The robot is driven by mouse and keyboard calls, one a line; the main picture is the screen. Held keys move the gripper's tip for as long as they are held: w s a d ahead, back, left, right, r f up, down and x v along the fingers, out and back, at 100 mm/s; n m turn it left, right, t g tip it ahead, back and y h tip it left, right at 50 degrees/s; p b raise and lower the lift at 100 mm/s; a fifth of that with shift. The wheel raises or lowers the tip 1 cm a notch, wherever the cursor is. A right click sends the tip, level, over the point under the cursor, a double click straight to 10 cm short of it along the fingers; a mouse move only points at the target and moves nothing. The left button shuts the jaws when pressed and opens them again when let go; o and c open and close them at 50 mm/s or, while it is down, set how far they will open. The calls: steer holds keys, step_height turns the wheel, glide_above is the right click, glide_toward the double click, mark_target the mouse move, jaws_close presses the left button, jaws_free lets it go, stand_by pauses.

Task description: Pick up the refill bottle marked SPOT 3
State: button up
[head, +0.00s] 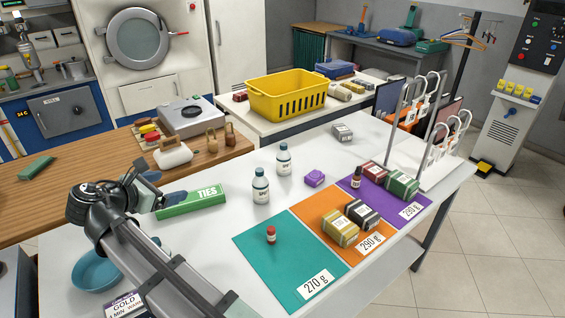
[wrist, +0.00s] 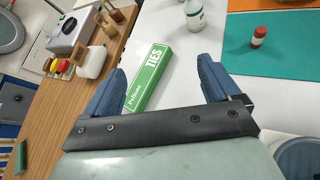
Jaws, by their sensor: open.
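Two white bottles with dark caps stand upright on the white table, the nearer bottle (head: 261,188) left of the farther bottle (head: 284,161). A small red-capped bottle (head: 271,235) stands on the teal mat (head: 255,262); it also shows in the wrist view (wrist: 258,38). A small dark bottle (head: 357,180) stands on the purple mat (head: 412,212). I cannot read which one is marked SPOT 3. My gripper (head: 168,190) is open and empty above the table's left side, left of the bottles. In the wrist view its blue fingers (wrist: 161,64) spread above the green TIES box (wrist: 148,80).
The orange mat (head: 328,217) and purple mat bear several small labelled packs. A blue bowl (head: 96,271) sits beside my arm. A white rack (head: 430,115) stands at the table's far right.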

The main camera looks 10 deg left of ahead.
steer(key=w+d+f+m+g+h, duration=0.1)
steer(key=w+d+m+g, duration=0.25)
steer(key=w, duration=0.95)
step_height(320, 180, up, 5)
steer(key=m+g+y, duration=0.4)
steer(key=m+g, duration=0.5)
glide_above(283, 144)
steer(key=shift+t, duration=0.25)
step_height(283, 144, down, 19)
steer(key=shift+r, duration=0.2)
steer(key=shift+c, duration=0.5)
steer(key=c, duration=1.5)
jaws_close()
